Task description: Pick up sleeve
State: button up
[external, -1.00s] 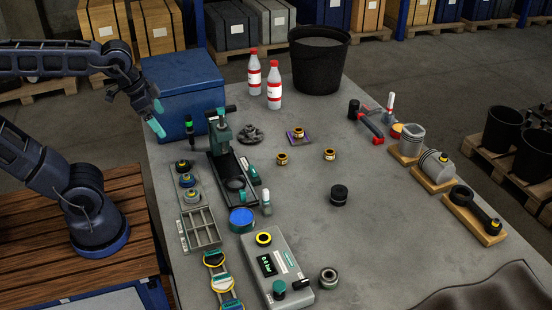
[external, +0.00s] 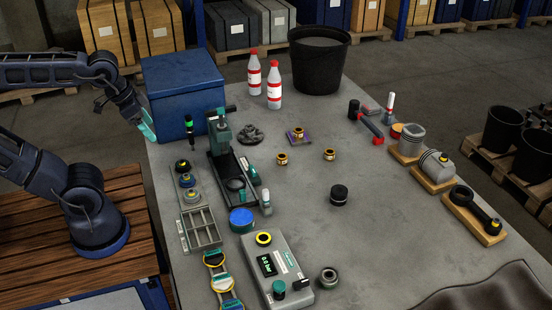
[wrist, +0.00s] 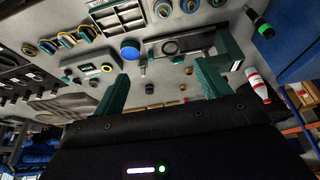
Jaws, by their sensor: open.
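Which part is the sleeve is not certain. Small brass-coloured rings with dark bands stand on the grey bench: one (external: 282,158) near the press, one (external: 329,154) to its right, and one (external: 298,136) behind on a small purple pad. A wider black ring (external: 339,195) and a grey metal ring (external: 328,278) stand nearer the front. My gripper (external: 149,132) is open and empty, in front of the blue box and left of the bench, well away from all these rings. In the wrist view its teal fingers (wrist: 163,72) are spread apart, with bench items small beyond them.
A blue box (external: 183,95), two red-capped bottles (external: 274,84) and a black bucket (external: 319,62) stand at the back. A press (external: 226,170), a compartment tray (external: 203,234) and a gauge box (external: 276,268) fill the left side. The right-centre bench (external: 390,230) is clear.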

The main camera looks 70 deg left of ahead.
jog(key=m+g+h, duration=0.1)
jog(key=m+h, duration=0.2)
jog(key=m, duration=0.5)
send_over(339, 190)
jog(key=s+a, duration=0.2)
jog(key=s, duration=0.2)
notch_tip(339, 190, down, 19)
jog(key=x, duration=0.6)
jog(key=shift+w+f, duration=0.15)
jog(key=shift+w, duration=0.1)
jog(key=shift+a+x, duration=0.15)
jog(key=shift+x, duration=1.2)
jog(key=shift+a+x, duration=0.15)
jog(key=shift+x, duration=1.15)
jog(key=c, duration=1.3)
